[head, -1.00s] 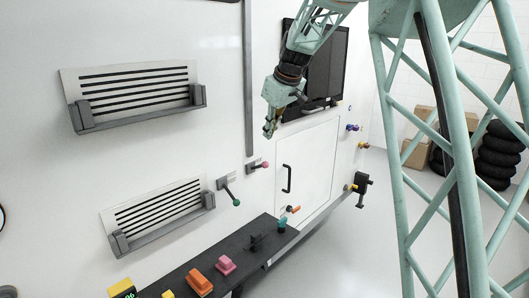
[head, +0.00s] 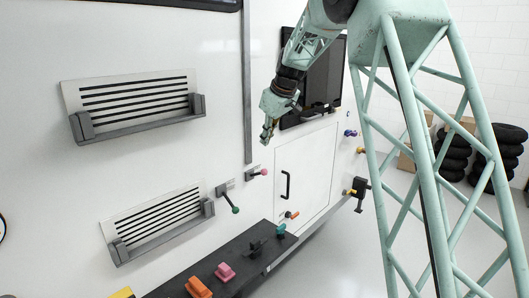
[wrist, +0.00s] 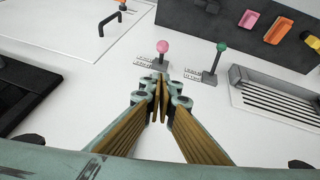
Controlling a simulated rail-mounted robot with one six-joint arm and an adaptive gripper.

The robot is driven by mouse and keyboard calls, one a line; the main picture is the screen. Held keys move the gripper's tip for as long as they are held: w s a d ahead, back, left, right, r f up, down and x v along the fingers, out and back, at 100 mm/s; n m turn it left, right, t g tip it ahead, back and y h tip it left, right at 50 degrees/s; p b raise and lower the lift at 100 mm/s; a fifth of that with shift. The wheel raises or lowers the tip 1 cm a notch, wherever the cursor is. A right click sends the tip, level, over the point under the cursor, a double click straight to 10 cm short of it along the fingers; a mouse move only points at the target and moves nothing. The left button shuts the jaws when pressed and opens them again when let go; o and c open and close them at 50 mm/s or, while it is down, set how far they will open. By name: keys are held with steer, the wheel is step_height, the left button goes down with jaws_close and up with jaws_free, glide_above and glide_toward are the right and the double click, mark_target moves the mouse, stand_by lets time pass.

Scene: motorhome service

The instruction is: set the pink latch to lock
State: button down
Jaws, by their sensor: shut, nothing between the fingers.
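The pink latch (head: 264,172) is a short lever with a round pink knob on a small grey mount on the white wall. In the head view its knob points right. In the wrist view the pink knob (wrist: 162,46) shows just beyond my fingertips, with small label plates beside its base; I cannot read them. My gripper (head: 267,138) hangs above the latch in the head view, pointing down. In the wrist view my gripper (wrist: 161,82) has its fingers together and empty. Its tips overlap the foot of the latch in the picture; I see no clear contact.
A green-knobbed lever (head: 235,209) is mounted beside the pink latch. A cabinet door with a black handle (head: 286,185) is to the right. Below runs a dark shelf (head: 208,264) with pink (head: 225,271) and orange (head: 199,287) pieces. Slatted vents (head: 138,97) are left.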

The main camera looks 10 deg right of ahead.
steer(key=p, duration=0.1)
glide_above(265, 172)
steer(key=w+a, duration=0.1)
steer(key=a, duration=0.1)
steer(key=f, duration=1)
steer(key=shift+d, duration=0.2)
steer(key=shift+s+d+f, duration=0.1)
steer(key=shift+d+f, duration=0.15)
steer(key=shift+f, duration=0.35)
steer(key=shift+s+d+f, duration=0.1)
steer(key=shift+d+f, duration=0.15)
steer(key=shift+f, duration=0.3)
steer(key=shift+s+d+f+b, duration=0.4)
steer(key=shift+f+b, duration=0.3)
steer(key=shift+b, duration=0.4)
steer(key=shift+s+d+f+b, duration=0.1)
steer(key=shift+s+f+b, duration=0.3)
steer(key=shift+b, duration=0.35)
step_height(265, 172, down, 11)
steer(key=s+d+b, duration=0.1)
steer(key=b, duration=1.2)
steer(key=shift+s, duration=0.2)
steer(key=shift+d, duration=0.1)
